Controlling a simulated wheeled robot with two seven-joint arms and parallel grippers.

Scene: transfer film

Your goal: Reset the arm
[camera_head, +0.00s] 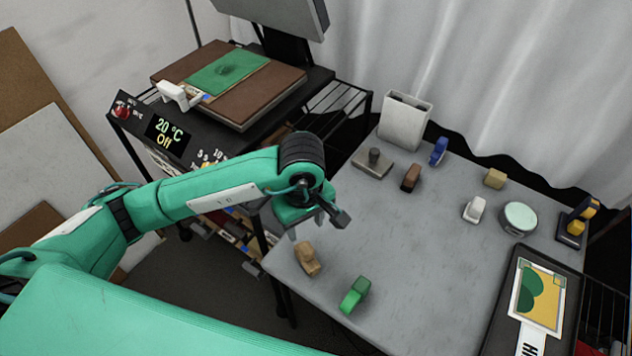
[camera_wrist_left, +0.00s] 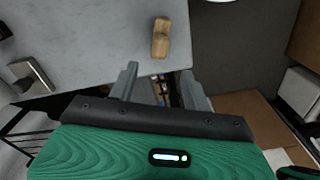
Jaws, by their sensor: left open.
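My left arm, green and black, reaches in from the left in the head view. Its gripper (camera_head: 308,228) hangs over the table's left edge, empty. In the left wrist view its two grey fingers (camera_wrist_left: 162,82) stand apart with nothing between them. A tan wooden block (camera_head: 306,259) lies on the grey table just below the gripper. It also shows beyond the fingertips in the left wrist view (camera_wrist_left: 160,38), apart from them. My right gripper is not in view.
The grey table (camera_head: 410,240) holds a green block (camera_head: 354,294), a white bin (camera_head: 404,120), a round tin (camera_head: 519,218) and a dark tray (camera_head: 497,318). Left of it stands a heat press (camera_head: 262,106) with a green sheet (camera_head: 228,72). The table's middle is clear.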

